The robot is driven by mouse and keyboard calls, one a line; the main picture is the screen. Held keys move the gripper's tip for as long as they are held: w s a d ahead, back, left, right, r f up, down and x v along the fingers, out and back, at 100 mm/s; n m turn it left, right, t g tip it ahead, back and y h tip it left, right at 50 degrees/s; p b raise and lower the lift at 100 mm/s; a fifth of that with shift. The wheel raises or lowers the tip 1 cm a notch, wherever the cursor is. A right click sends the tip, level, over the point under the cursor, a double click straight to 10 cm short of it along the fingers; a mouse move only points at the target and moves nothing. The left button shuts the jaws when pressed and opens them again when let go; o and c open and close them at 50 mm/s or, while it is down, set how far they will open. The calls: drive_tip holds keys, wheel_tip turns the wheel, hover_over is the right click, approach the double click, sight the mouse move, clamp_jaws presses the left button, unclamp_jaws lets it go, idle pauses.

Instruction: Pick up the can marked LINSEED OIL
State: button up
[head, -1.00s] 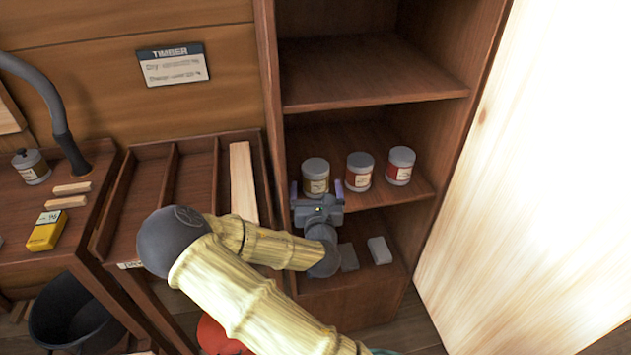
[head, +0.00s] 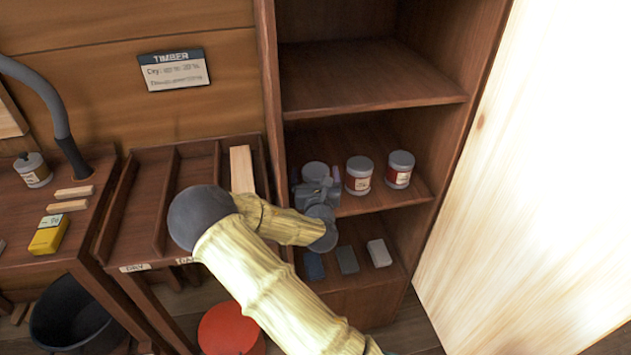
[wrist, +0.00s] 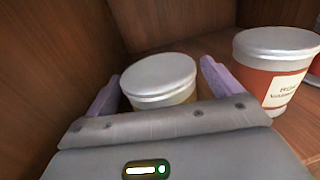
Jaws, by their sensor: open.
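Three grey-lidded cans stand in a row on the middle shelf of the cabinet. The left can (head: 315,172) is partly hidden by my gripper (head: 317,186) in the head view. In the wrist view this can (wrist: 160,76) stands between my two open purple fingers (wrist: 163,85), one on each side, and a yellowish band shows below its lid. Its label is hidden now, so I cannot read LINSEED OIL on it. The middle can (head: 359,176) has a red label and shows to the right in the wrist view (wrist: 275,75). The right can (head: 399,170) also has a red label.
The cabinet's side wall (head: 270,110) is close to the left of my gripper. Several small blocks (head: 347,260) lie on the lower shelf. The upper shelf (head: 370,80) is empty.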

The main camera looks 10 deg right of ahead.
drive_tip(key=shift+c, duration=0.4)
drive_tip(key=c, duration=1.3)
drive_tip(key=shift+o, duration=0.2)
drive_tip(key=shift+r, duration=0.1)
drive_tip(key=r, duration=1.1)
drive_tip(key=shift+d+r+p, duration=0.15)
drive_tip(key=shift+d+p, duration=0.05)
drive_tip(key=shift+p, duration=0.2)
drive_tip(key=d+b, duration=0.2)
drive_tip(key=d, duration=1.7)
drive_tip(key=shift+d+b, duration=0.35)
